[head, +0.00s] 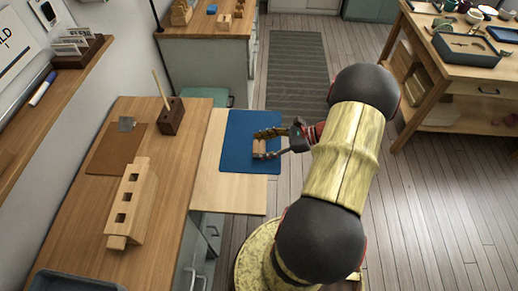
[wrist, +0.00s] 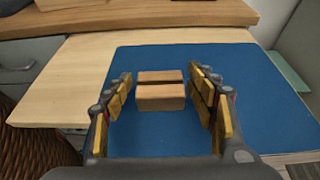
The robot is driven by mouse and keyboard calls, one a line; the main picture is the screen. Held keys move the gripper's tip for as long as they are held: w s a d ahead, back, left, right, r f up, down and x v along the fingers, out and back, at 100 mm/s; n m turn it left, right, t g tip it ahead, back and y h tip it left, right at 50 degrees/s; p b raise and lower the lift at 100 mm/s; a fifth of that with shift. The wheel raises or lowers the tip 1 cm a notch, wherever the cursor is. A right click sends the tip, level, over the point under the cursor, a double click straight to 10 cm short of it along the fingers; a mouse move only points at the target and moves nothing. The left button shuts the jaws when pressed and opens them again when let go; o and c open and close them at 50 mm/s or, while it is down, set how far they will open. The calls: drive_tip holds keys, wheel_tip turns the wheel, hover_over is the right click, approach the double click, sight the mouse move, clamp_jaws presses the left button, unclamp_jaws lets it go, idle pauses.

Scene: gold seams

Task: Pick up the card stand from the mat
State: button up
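The card stand (wrist: 161,97) is a small light-wood block with a dark slot across its top. It rests on the blue mat (wrist: 265,95), and it also shows in the head view (head: 259,147), partly hidden by my fingers. My gripper (wrist: 162,92) is open, with one gold-padded finger on each side of the card stand. In the wrist view there is blue mat visible between the stand and each finger. In the head view my gripper (head: 266,145) reaches in over the mat (head: 240,128) from the right.
The mat lies on a pale wood board (head: 225,188) beside the workbench (head: 160,225). On the bench are a wooden block with square holes (head: 133,203), a brown mat (head: 113,150) and a dark slotted block (head: 171,117). A cluttered table (head: 460,75) stands at the right.

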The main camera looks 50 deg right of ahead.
drive_tip(key=c, duration=0.9)
drive_tip(key=shift+r, duration=0.1)
